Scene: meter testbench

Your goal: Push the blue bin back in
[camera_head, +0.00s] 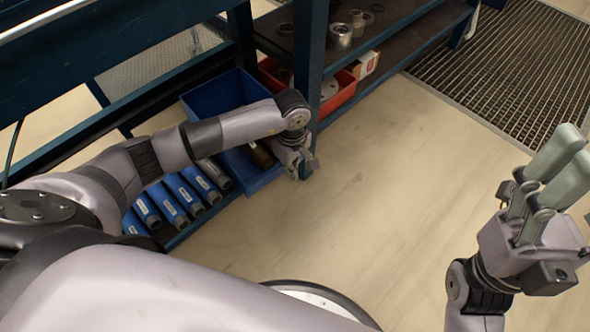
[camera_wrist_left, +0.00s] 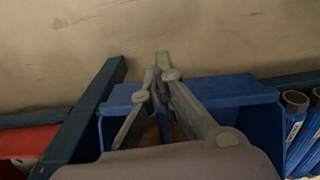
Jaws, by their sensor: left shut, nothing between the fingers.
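The blue bin (camera_head: 216,95) sits on the lower shelf of the blue rack and juts out past the shelf's front edge. My left forearm crosses over it and hides part of it. A dark brown cylindrical part lies inside. My left gripper (camera_head: 300,168) is shut and empty at the bin's front right corner, beside the blue post. In the left wrist view the shut fingertips (camera_wrist_left: 160,62) reach past the rim of the bin's front wall (camera_wrist_left: 225,88); I cannot tell whether they touch it. My right gripper (camera_head: 576,150) is raised at the right, away from the bin.
Several blue cylinders (camera_head: 175,198) lie left of the bin. A blue upright post (camera_head: 310,55) and a red bin (camera_head: 338,95) stand to its right. Metal rings (camera_head: 340,36) lie on the shelf above. The floor (camera_head: 370,190) in front is clear, with a dark grate (camera_head: 510,70) beyond.

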